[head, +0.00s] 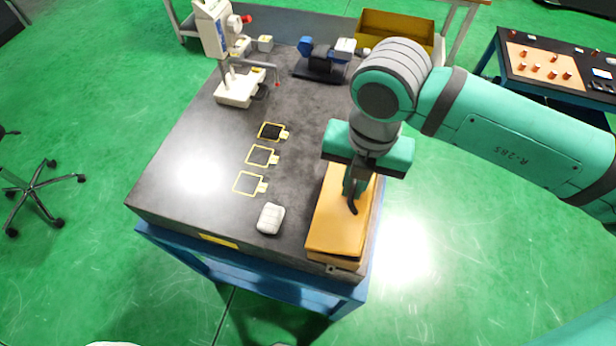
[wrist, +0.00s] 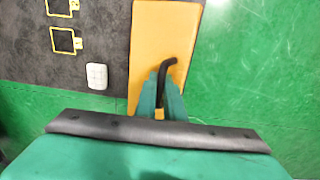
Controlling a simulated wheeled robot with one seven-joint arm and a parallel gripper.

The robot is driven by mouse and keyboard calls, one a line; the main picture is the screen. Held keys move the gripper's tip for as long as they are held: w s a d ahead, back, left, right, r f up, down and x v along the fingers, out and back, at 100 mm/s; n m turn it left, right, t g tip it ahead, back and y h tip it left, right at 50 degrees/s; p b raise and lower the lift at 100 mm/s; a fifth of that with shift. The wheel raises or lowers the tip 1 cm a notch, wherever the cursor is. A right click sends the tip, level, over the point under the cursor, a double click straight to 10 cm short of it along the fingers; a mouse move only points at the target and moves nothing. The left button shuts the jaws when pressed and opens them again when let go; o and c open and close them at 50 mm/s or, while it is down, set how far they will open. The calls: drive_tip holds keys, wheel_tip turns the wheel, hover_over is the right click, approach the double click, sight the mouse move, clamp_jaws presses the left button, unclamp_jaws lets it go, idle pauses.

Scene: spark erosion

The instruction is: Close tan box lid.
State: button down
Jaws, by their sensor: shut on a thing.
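The tan box (head: 337,262) stands at the near right corner of the dark worktop. Its tan lid (head: 328,222) lies over the box top and looks flat or almost flat; a thin dark line shows between lid and box at the near end. In the wrist view the lid (wrist: 150,45) fills the upper middle. A black curved handle (wrist: 168,70) rises from the lid. My gripper (head: 353,190) is above the lid, pointing down, with its teal fingers (wrist: 160,100) shut on the handle. The fingers hide the handle's lower part.
A white rounded block (head: 270,218) lies left of the box. Several yellow-outlined squares (head: 250,183) mark the worktop (head: 215,185). A white microscope-like device (head: 235,88) and a blue-and-black device (head: 322,62) stand at the back. Green floor lies right of the box.

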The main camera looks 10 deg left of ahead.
sight(367, 197)
drive_tip(key=shift+s+d+f+h, duration=0.15)
drive_tip(key=shift+d+f, duration=0.25)
drive_tip(key=shift+d, duration=0.15)
drive_tip(key=shift+s+d+f+h, duration=0.15)
drive_tip(key=shift+d+f, duration=0.2)
drive_tip(key=shift+d, duration=0.15)
drive_tip(key=shift+d+f, duration=0.15)
drive_tip(key=shift+s+d+f, duration=0.1)
drive_tip(key=shift+d+f, duration=0.25)
drive_tip(key=shift+f, duration=0.1)
drive_tip(key=shift+d+f, duration=0.1)
drive_tip(key=shift+f, duration=0.15)
drive_tip(key=c, duration=1.9)
unclamp_jaws()
drive_tip(key=shift+r, duration=0.1)
drive_tip(key=shift+w, duration=0.2)
drive_tip(key=shift+r, duration=0.1)
